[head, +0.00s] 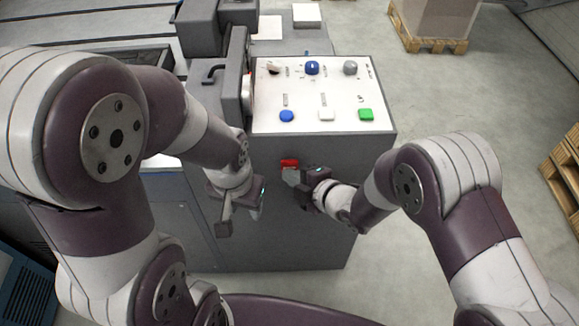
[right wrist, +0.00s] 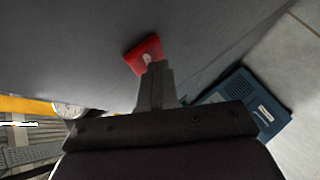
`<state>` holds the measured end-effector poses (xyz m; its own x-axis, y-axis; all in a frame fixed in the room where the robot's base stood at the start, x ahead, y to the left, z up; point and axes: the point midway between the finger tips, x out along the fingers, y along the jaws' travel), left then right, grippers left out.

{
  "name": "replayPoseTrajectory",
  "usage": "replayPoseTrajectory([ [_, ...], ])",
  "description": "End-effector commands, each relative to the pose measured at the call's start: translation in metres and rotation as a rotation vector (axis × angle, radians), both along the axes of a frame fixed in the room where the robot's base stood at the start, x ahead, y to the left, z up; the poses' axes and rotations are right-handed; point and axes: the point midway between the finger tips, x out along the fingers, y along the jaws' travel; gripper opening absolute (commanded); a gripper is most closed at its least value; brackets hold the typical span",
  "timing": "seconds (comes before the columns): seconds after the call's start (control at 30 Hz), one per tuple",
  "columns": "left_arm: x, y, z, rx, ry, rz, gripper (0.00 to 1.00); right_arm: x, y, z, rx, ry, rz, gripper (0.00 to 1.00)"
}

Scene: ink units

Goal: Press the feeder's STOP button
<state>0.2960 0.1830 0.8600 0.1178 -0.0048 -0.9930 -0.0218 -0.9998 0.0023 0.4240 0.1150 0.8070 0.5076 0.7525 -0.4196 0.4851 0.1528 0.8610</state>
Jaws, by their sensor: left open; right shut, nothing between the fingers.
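A red button (head: 289,162) is on the grey front face of the feeder's cabinet, just below the control panel. I cannot read a label on it. It also shows in the right wrist view (right wrist: 140,50), with a small pale mark on it. My right gripper (head: 287,174) is shut and empty, with its fingertips at the button's lower edge. In the right wrist view the fingertips (right wrist: 155,68) overlap the button's lower part; I cannot tell whether they touch it. My left gripper (head: 239,217) is open, in front of the cabinet, left of the button.
The sloped white control panel (head: 322,92) carries blue, white and green buttons and several knobs along its top. Grey machine parts (head: 205,75) stand to its left. A pallet with a box (head: 436,22) is at the back right.

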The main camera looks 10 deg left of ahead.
Motion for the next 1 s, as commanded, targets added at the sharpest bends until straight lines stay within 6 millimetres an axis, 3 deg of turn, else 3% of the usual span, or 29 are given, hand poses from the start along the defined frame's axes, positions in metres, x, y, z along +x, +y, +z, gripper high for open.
replayPoseTrajectory([
  [0.57,0.0,0.0,-0.001,0.0,0.0,0.0,0.43,0.004,0.001,0.001,0.002,-0.002,-0.001,0.0],
  [1.0,0.0,0.0,0.0,0.0,0.0,0.0,0.43,-0.012,-0.004,0.001,0.001,-0.001,-0.001,0.0],
])
